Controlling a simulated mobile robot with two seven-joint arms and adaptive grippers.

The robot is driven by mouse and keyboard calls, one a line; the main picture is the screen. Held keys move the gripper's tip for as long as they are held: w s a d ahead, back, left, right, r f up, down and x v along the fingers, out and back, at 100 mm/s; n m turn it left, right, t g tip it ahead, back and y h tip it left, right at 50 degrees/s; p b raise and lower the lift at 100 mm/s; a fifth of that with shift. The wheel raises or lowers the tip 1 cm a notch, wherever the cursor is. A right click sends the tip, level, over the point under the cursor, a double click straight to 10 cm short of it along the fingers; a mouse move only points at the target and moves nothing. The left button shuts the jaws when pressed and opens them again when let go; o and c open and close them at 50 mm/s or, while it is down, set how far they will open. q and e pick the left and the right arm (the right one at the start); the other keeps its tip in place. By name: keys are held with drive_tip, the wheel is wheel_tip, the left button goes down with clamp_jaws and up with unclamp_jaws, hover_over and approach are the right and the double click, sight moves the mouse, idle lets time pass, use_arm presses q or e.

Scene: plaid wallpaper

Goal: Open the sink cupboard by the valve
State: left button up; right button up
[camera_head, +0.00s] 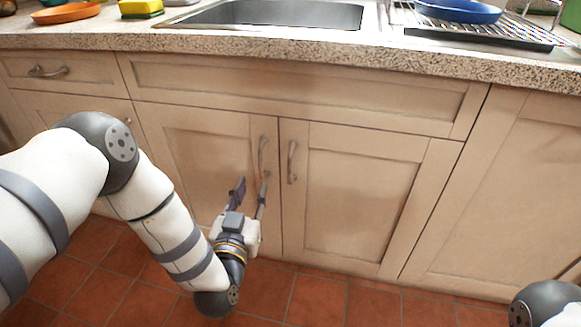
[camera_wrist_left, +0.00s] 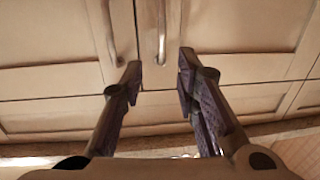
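The sink cupboard has a left door (camera_head: 205,150) and a right door (camera_head: 360,195), both shut. Each has a curved metal handle near the middle seam: the left handle (camera_head: 262,155) and the right handle (camera_head: 291,162). My left gripper (camera_head: 252,187) is open in front of the left door, by its handle. In the left wrist view the open fingers (camera_wrist_left: 158,72) have one handle (camera_wrist_left: 161,35) in line with the gap between them. The other handle (camera_wrist_left: 112,38) is outside the gap. I cannot tell whether a finger touches a handle. No valve shows. My right gripper is out of view.
The speckled counter edge (camera_head: 300,52) overhangs the doors, with the sink (camera_head: 280,14) above. A blue dish (camera_head: 458,10) sits on a drying rack at right. A drawer (camera_head: 65,72) is at left. The tiled floor (camera_head: 320,300) below is clear.

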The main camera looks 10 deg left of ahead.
sight(260, 163)
use_arm(q)
drive_tip(key=w, duration=0.3)
drive_tip(key=w+b, duration=0.1)
drive_tip(key=w, duration=0.3)
drive_tip(key=w+a+b, duration=0.1)
drive_tip(key=w, duration=0.2)
drive_tip(key=shift+w, duration=0.3)
clamp_jaws()
